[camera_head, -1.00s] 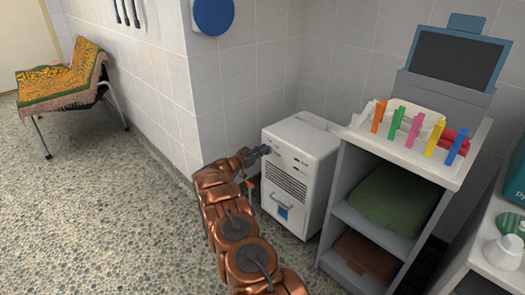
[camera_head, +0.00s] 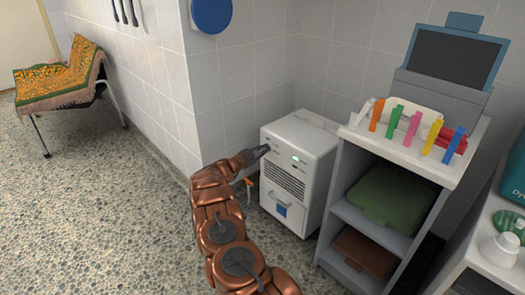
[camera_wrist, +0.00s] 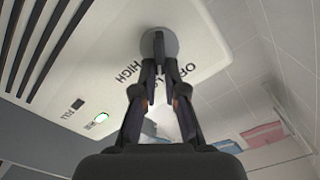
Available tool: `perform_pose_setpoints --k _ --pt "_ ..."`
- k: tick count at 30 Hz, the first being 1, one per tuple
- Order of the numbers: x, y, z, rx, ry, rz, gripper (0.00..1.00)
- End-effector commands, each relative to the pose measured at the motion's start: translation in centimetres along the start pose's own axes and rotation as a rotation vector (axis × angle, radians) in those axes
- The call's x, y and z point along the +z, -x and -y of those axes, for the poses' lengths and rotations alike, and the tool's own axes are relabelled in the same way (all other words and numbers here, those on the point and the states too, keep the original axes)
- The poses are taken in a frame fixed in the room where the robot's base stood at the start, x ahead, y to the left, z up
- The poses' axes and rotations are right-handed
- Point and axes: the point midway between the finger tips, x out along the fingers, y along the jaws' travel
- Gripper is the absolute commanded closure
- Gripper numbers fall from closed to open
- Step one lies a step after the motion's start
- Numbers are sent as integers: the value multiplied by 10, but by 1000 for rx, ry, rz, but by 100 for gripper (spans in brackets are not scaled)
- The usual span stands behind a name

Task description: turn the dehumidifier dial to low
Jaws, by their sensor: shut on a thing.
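The dehumidifier (camera_head: 290,185) is a white box with a dark grille, standing on the floor against the wall. Its round grey dial (camera_wrist: 158,40) shows in the wrist view on the white panel, with HIGH printed on one side and OFF on the other; a further label is partly hidden by a finger. My gripper (camera_wrist: 159,64) is shut on the dial, its two dark fingers meeting at the knob. In the head view my gripper (camera_head: 265,149) reaches the upper left of the front panel. The dial's pointer setting cannot be read. A green light (camera_head: 296,158) glows on the panel.
A grey shelf unit (camera_head: 385,205) stands close on the right, with coloured clips on its top tray and folded cloths inside. The tiled wall corner (camera_head: 200,110) is close on the left. Speckled floor is open at left, before a towel-draped chair (camera_head: 62,80).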

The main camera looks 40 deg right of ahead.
Motion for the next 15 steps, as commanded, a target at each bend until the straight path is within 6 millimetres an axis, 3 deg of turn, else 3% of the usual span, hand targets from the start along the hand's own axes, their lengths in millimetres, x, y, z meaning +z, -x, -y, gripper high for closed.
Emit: perform_pose_setpoints --k 15 --pt "1 0 -3 1 -102 1 100"
